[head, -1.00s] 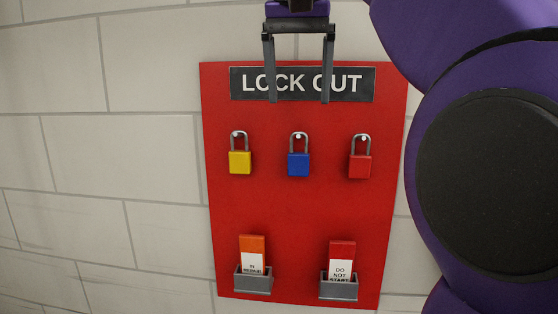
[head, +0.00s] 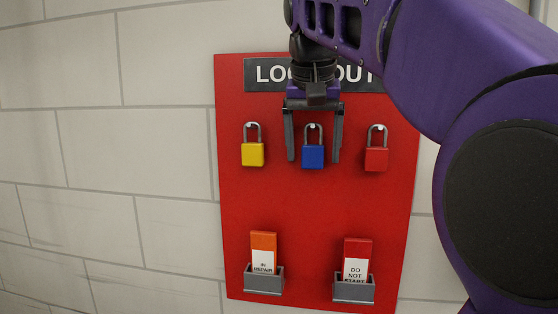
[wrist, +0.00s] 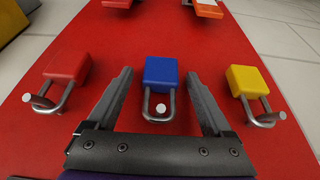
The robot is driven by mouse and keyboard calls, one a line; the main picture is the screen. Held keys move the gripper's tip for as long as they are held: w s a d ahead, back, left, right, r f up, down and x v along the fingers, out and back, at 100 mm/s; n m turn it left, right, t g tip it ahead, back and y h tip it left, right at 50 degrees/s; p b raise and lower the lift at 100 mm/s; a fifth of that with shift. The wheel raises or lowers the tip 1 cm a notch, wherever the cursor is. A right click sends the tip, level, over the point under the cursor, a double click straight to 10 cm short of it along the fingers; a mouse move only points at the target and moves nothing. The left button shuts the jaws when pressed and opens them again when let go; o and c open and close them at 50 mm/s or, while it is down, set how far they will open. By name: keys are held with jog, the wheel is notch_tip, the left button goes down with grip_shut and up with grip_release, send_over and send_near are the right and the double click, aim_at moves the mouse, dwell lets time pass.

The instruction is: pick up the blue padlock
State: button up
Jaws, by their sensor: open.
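The blue padlock (head: 313,157) hangs by its grey shackle from a peg on the red lockout board (head: 315,210), between two other padlocks. It also shows in the wrist view (wrist: 161,72), in the gap between the fingers. My gripper (head: 313,160) is open and points down, with one finger on each side of the blue padlock and its shackle. In the wrist view my gripper (wrist: 160,80) shows a gap between each finger and the padlock body. I cannot tell the exact depth of the fingers relative to the padlock.
A yellow padlock (head: 252,154) hangs to the left and a red padlock (head: 376,159) to the right, both close to the fingers. Below are two grey tag holders (head: 264,281) (head: 353,291) with tags. The lower middle of the board is clear.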

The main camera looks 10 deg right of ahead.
grip_shut()
dwell(0.4)
jog(key=shift+r, duration=0.1)
